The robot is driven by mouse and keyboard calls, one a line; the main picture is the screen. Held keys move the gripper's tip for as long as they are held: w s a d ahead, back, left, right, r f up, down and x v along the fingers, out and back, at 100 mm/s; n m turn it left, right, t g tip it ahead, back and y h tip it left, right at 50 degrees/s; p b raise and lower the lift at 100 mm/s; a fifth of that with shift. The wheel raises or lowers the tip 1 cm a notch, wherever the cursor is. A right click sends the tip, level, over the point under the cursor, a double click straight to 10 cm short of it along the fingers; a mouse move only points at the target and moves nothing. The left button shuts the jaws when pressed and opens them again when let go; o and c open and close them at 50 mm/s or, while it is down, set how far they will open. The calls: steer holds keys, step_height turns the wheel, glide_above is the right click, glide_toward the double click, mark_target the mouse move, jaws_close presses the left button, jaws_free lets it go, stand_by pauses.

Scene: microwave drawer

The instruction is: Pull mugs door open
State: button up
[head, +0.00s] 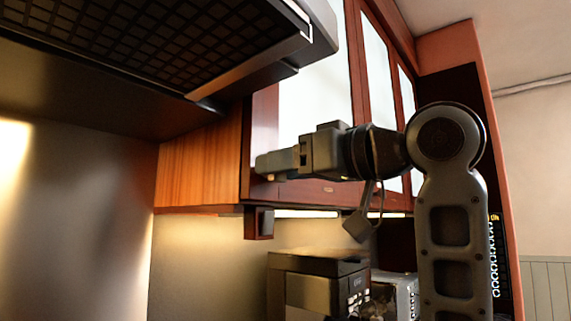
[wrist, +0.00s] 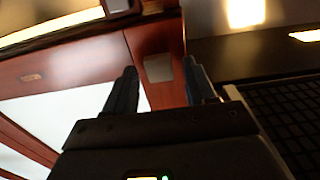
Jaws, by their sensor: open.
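The wall cabinet has red-brown framed doors with bright white panes. Its nearest door (head: 312,85) appears closed in the head view, and no mugs are visible. That door's pane (wrist: 75,118) also shows in the wrist view. My gripper (head: 262,166) is in front of the lower near corner of this door, pointing left. In the wrist view my gripper (wrist: 160,68) has its two fingers apart. A small grey square patch (wrist: 158,68) on the red-brown surface shows between them. I cannot tell whether the fingers touch the door. Nothing is held.
A range hood (head: 180,45) with a dark grid is at upper left; its grid (wrist: 285,110) is close on the right in the wrist view. A coffee machine (head: 315,285) stands below the cabinet. A small brown box (head: 259,222) hangs under the cabinet.

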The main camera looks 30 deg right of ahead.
steer(key=shift+w, duration=0.1)
steer(key=shift+c, duration=0.4)
jaws_close()
